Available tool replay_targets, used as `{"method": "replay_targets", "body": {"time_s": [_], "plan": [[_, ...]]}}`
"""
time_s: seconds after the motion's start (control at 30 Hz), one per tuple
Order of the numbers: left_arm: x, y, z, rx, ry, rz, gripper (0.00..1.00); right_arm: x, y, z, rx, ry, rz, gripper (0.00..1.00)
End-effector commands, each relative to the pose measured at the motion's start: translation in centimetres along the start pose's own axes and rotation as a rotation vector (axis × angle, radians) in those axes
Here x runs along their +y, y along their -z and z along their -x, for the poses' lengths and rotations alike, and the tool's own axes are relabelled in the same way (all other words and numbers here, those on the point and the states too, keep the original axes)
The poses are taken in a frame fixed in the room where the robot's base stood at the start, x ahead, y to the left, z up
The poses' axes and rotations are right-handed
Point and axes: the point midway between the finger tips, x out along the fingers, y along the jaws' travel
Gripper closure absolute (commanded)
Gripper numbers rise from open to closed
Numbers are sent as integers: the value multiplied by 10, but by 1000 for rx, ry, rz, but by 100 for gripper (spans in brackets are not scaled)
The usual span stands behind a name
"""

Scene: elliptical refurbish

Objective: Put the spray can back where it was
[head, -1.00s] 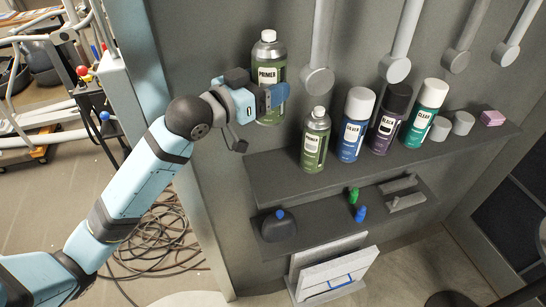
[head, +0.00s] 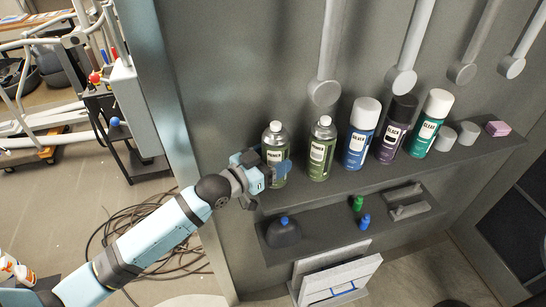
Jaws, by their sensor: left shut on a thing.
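A green primer spray can (head: 275,142) is in my left gripper (head: 277,172) in the head view. The gripper comes from the left and is shut around the can's lower half. The can is upright, at the left end of the upper shelf (head: 345,183), beside another green can (head: 321,150). Its base is partly hidden by the gripper, so I cannot tell whether it touches the shelf. My right gripper is not in view.
Blue (head: 359,135), black (head: 396,130) and teal (head: 429,125) cans stand further right on the shelf. Grey cylinders (head: 467,134) and a pink block (head: 498,128) are at its right end. Grey handles hang above. A lower shelf holds a dark rounded object (head: 284,232) and small items.

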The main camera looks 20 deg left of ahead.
Motion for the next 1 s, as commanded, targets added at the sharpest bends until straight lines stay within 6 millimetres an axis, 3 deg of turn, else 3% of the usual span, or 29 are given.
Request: {"method": "replay_targets", "body": {"time_s": [0.37, 0.4, 0.5, 0.87, 1.0], "plan": [[0, -4, 0, 3, 0, -1, 73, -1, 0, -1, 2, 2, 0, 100], [0, -5, 0, 1, 0, 0, 29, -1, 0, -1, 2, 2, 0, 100], [0, -4, 0, 1, 0, 0, 6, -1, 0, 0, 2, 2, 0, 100], [0, 0, 1, 1, 0, 0, 5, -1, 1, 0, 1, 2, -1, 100], [0, -4, 22, -1, 0, -1, 5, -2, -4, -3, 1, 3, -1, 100]]}}
